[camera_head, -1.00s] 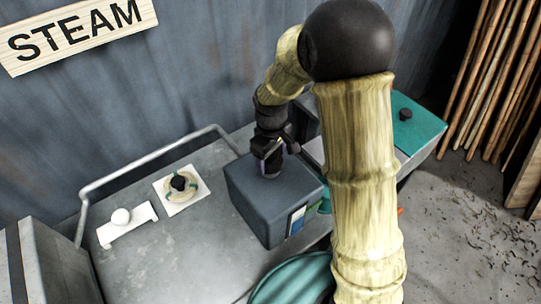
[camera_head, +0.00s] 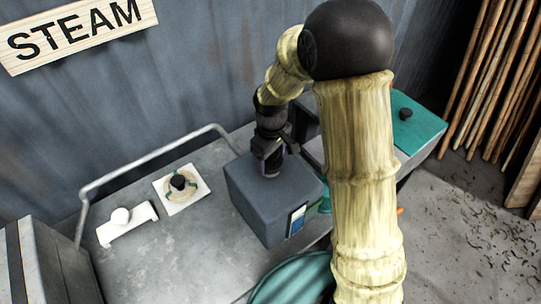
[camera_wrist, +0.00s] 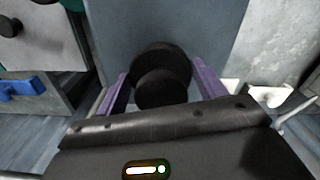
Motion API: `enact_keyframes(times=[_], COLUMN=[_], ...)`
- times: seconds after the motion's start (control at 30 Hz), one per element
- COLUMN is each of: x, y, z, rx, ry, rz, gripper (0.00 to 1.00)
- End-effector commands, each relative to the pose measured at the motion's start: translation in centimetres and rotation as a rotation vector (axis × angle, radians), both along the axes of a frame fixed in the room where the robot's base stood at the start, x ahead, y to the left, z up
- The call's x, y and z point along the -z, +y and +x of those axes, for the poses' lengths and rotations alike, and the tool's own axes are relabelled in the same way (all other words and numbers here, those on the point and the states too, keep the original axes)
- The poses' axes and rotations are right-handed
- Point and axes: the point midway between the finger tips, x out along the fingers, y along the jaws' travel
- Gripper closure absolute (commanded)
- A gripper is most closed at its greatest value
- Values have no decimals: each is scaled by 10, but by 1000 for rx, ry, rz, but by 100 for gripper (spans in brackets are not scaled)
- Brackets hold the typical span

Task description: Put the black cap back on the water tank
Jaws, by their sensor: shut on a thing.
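The water tank (camera_head: 262,197) is a blue-grey box with a gauge strip on its side, standing on the metal bench. My gripper (camera_head: 270,166) points down at the tank's top face. In the wrist view, the black cap (camera_wrist: 160,88), a round knob on a wider disc, sits between the purple fingers of my gripper (camera_wrist: 163,78), which are shut on it. The tank's top (camera_wrist: 215,35) shows behind the cap. The opening is hidden, and I cannot tell whether the cap is seated or just above it.
A teal box (camera_head: 420,130) stands right. A teal round rim (camera_head: 290,280) is in front.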

Motion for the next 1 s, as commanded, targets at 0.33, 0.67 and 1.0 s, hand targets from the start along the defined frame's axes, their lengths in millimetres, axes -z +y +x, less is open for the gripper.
enact_keyframes(times=[0.33, 0.67, 1.0], x=[4, 7, 10], y=[0, 0, 0], z=[0, 0, 0], rx=[0, 0, 0], ry=[0, 0, 0], rz=[0, 0, 0], gripper=[56, 56, 56])
